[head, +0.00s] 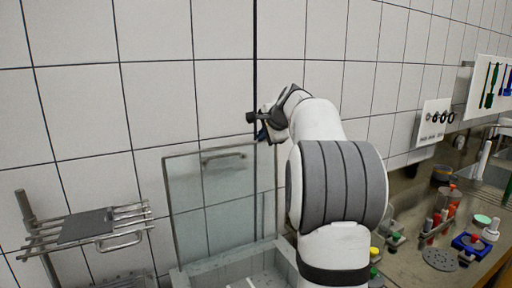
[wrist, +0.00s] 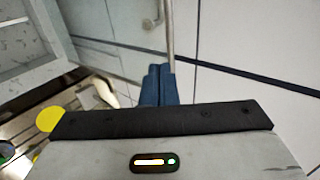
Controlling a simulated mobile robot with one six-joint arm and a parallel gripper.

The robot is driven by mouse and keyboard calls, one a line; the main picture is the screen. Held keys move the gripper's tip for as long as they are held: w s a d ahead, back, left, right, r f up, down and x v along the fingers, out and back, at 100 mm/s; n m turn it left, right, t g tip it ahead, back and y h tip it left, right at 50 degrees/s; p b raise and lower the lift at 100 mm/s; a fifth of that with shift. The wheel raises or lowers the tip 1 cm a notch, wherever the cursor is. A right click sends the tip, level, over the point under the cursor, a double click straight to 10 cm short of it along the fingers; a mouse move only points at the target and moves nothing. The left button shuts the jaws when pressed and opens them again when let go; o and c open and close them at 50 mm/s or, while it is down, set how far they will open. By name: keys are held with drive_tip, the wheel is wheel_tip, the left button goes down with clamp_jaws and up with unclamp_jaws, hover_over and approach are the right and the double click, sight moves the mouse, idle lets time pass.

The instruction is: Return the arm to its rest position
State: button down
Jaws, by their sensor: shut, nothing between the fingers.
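My arm stands raised in the middle of the head view, in front of the tiled wall.
A clear glass lid (head: 205,195) stands open behind a pale basin (head: 235,268) below my gripper. A wall rack (head: 85,228) with a grey plate is at the left. The steel bench (head: 405,262) at the right holds several small coloured items. Upper wall space is free.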

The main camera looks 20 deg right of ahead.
drive_tip(key=v, duration=0.3)
drive_tip(key=r+v, duration=0.1)
drive_tip(key=v, duration=0.1)
drive_tip(key=shift+w+a+r+b, duration=0.1)
drive_tip(key=shift+r+b, duration=0.05)
drive_tip(key=shift+b, duration=0.2)
drive_tip(key=s+a+f+n+g, duration=0.2)
drive_tip(key=s+a+f+n, duration=0.35)
drive_tip(key=s+a, duration=0.4)
drive_tip(key=s+a+f+n+g, duration=0.2)
drive_tip(key=s+a+f+n, duration=0.4)
drive_tip(key=s+f, duration=0.5)
drive_tip(key=s+a+f+n+g, duration=0.3)
drive_tip(key=s+a+f+n, duration=0.3)
drive_tip(key=s+f, duration=0.4)
drive_tip(key=s+a, duration=0.1)
drive_tip(key=s, duration=0.3)
drive_tip(key=shift+a+f+b, duration=0.2)
drive_tip(key=shift+f+b, duration=0.1)
drive_tip(key=shift+f, duration=0.1)
